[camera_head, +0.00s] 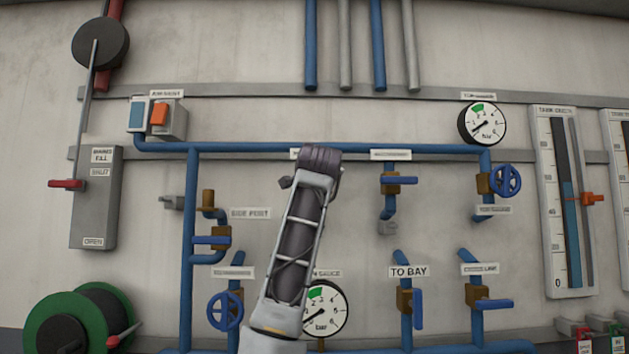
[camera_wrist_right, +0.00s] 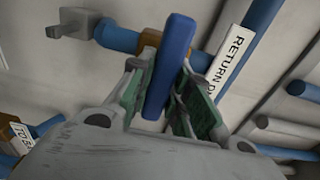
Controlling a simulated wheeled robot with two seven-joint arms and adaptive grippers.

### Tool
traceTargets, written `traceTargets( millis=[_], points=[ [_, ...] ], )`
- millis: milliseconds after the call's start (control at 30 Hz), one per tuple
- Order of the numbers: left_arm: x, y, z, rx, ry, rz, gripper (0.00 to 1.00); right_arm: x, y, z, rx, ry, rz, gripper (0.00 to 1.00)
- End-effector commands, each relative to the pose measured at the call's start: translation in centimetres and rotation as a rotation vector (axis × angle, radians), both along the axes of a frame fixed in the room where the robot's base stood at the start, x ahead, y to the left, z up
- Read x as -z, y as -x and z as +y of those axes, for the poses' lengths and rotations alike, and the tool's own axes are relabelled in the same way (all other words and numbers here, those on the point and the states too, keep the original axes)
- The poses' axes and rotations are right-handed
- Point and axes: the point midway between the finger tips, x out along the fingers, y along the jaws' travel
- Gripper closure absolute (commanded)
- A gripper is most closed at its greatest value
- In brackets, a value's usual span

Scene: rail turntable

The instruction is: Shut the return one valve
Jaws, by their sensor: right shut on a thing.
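A blue valve lever (camera_wrist_right: 172,65) shows in the right wrist view, between the two finger pads of my right gripper (camera_wrist_right: 162,90). The gripper is shut on it. The lever lies across its short blue pipe, over a brass body (camera_wrist_right: 149,39). A partly cut-off label beginning "RETURN" (camera_wrist_right: 230,60) is beside it. In the head view my right gripper (camera_head: 320,160) is at the upper blue header pipe, and it and my arm hide this valve and most of its label (camera_head: 295,153). My left gripper is not in view.
A similar valve with a sideways blue lever (camera_head: 402,180) is to the right. Below are the TO BAY valve (camera_head: 417,308), a round gauge (camera_head: 334,308) partly behind my arm, and a blue handwheel (camera_head: 225,310). A blue-levered valve (camera_head: 212,239) stands to the left.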

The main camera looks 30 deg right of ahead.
Motion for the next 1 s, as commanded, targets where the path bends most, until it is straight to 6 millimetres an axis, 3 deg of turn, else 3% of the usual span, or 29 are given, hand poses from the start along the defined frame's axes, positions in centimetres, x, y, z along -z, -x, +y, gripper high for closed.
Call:
traceTargets(
  millis=[300,333,500,1000],
  points=[
    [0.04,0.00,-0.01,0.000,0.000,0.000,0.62,0.21,-0.03,-0.06,0.000,-0.006,0.001,1.00],
    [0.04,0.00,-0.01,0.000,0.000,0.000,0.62,0.22,-0.03,-0.06,0.000,-0.006,0.001,0.77],
    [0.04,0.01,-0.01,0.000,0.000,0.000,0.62,0.16,-0.02,-0.04,0.000,-0.004,0.001,0.59],
    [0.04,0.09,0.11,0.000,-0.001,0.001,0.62,0.03,0.56,0.32,0.000,-0.002,-0.001,0.59]
  ],
)
